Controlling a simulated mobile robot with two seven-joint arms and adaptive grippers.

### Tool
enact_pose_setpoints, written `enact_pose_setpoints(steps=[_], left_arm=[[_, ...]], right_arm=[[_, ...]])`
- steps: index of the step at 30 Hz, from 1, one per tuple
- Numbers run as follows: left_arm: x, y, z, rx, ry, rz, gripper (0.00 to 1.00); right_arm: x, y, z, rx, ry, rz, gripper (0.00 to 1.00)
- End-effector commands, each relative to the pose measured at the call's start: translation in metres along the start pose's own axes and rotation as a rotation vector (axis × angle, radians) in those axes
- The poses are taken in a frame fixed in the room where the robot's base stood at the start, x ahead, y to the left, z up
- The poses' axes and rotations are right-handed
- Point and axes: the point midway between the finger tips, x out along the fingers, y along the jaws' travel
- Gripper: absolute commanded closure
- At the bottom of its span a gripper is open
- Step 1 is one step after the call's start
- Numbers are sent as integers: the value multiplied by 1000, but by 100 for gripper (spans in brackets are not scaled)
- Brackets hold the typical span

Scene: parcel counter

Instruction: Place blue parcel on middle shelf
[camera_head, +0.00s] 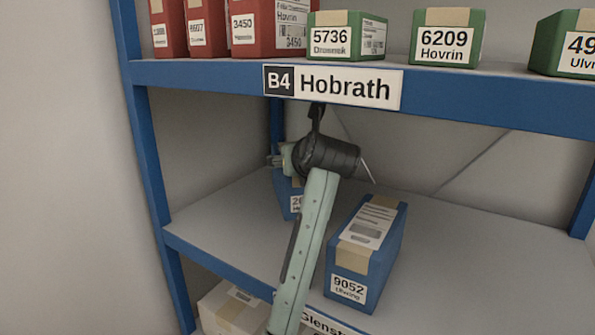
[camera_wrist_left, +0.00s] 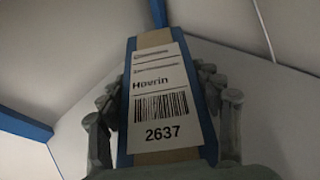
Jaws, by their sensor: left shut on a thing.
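A blue parcel (camera_wrist_left: 127,100) with a tan tape strip and a white label reading Hovrin 2637 fills the middle of the left wrist view. My left gripper (camera_wrist_left: 165,112) is shut on it, with fingers along both sides. In the head view this blue parcel (camera_head: 284,192) shows only in part, behind my arm, over the left part of the middle shelf (camera_head: 225,215). My left gripper (camera_head: 288,160) is mostly hidden there by my wrist. I cannot tell whether the parcel touches the shelf. My right gripper is in neither view.
Another blue parcel (camera_head: 368,250), labelled 9052, stands on the middle shelf right of my arm. The upper shelf (camera_head: 450,88), signed B4 Hobrath, holds red parcels (camera_head: 265,25) and green parcels (camera_head: 447,38). A pale box (camera_head: 232,310) sits below. The middle shelf's right side is clear.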

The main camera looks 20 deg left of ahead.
Motion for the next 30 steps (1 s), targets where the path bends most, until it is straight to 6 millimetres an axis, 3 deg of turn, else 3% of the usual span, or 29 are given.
enact_pose_setpoints(steps=[4,13,26,27,30], left_arm=[[7,-7,3,-1,-4,0,85],[19,-7,-27,0,-4,0,85],[20,-7,-30,-2,-4,-1,85],[21,-7,-32,-1,0,0,33],[21,-7,-32,0,0,0,20]], right_arm=[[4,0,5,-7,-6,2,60],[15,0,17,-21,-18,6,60],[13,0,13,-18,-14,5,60],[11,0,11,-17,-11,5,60],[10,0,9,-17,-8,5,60]])
